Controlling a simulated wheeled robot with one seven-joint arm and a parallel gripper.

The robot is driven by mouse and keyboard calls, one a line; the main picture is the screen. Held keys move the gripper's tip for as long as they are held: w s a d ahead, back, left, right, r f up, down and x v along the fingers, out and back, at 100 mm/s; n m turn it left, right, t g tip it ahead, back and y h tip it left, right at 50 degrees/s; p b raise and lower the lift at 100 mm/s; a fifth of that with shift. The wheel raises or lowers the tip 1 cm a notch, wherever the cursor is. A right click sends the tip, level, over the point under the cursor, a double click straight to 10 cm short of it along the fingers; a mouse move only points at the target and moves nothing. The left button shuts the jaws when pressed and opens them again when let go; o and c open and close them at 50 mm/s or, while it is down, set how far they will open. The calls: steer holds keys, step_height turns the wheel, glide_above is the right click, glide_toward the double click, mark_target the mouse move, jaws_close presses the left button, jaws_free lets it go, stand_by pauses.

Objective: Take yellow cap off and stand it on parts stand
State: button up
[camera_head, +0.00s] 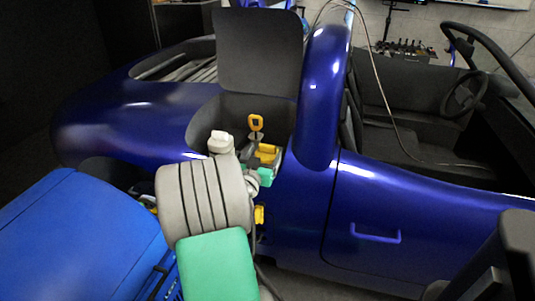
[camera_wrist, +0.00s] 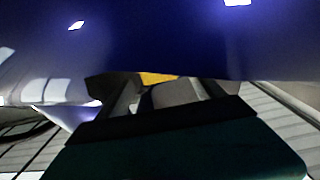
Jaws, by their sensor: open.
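Several yellow pieces show in the head view by the open bay of the blue car: a loop-shaped one (camera_head: 256,122), a blocky one (camera_head: 266,153) below it, and a small one (camera_head: 260,215) beside my arm. I cannot tell which is the yellow cap. In the wrist view my gripper (camera_wrist: 165,88) is open beneath blue bodywork. A grey rounded form (camera_wrist: 175,95) shows between its fingers, with a yellow patch (camera_wrist: 158,78) just beyond; contact cannot be told. My gripper's fingers are not clear in the head view. I cannot pick out the parts stand.
A large blue surface (camera_head: 75,240) fills the lower left. A thin cable (camera_head: 375,75) hangs over the cabin.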

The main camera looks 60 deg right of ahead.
steer(key=shift+d, duration=0.45)
steer(key=shift+w, duration=0.1)
steer(key=shift+c, duration=0.6)
steer(key=c, duration=1.4)
